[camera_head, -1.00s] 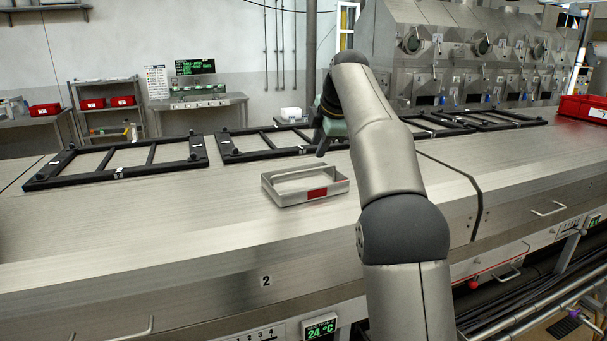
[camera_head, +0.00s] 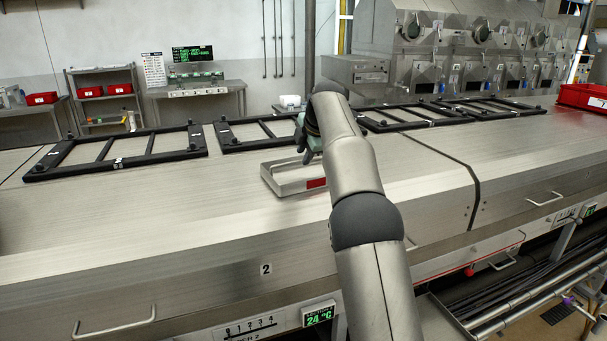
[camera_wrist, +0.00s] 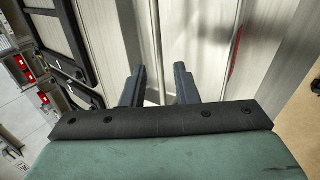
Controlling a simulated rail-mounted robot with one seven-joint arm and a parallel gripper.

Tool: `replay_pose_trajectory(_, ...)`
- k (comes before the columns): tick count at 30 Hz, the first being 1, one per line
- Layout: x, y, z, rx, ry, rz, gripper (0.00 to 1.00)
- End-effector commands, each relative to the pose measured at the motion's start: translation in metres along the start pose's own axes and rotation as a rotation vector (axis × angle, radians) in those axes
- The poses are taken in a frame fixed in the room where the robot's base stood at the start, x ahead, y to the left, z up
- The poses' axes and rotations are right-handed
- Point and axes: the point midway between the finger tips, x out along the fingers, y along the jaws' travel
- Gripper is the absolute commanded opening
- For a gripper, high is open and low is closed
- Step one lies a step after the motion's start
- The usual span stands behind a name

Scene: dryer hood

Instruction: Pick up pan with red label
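The pan with the red label is a shallow, open, rectangular metal pan (camera_head: 279,185) lying on the steel hood top. Its red label (camera_head: 316,183) is on the near side. My gripper (camera_head: 305,155) is low over the pan's far right part, and my arm hides the pan's right end. In the wrist view the red label (camera_wrist: 236,52) is to the right. My gripper (camera_wrist: 159,74) shows two dark fingers, open and apart. A thin pan wall (camera_wrist: 157,45) runs through the gap between them; I cannot tell how deep the fingers reach.
Black rectangular frames (camera_head: 120,150) lie along the back of the hood, one close behind the pan. A red bin (camera_head: 583,97) stands at the far right. The steel top (camera_head: 130,215) left of and in front of the pan is clear.

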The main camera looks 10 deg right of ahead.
Motion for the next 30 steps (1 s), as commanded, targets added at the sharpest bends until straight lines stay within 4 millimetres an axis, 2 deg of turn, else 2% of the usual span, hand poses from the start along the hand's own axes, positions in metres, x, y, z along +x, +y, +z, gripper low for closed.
replay_pose_trajectory(10,0.044,0.001,0.001,0.000,0.000,-0.003,0.27)
replay_pose_trajectory(17,0.050,0.000,0.001,0.000,0.000,0.000,0.27)
replay_pose_trajectory(18,0.050,0.000,0.001,0.000,0.000,0.000,0.24)
replay_pose_trajectory(21,0.050,0.000,0.001,0.000,0.000,0.000,0.00)
replay_pose_trajectory(30,0.049,0.001,0.001,0.000,0.000,0.001,0.00)
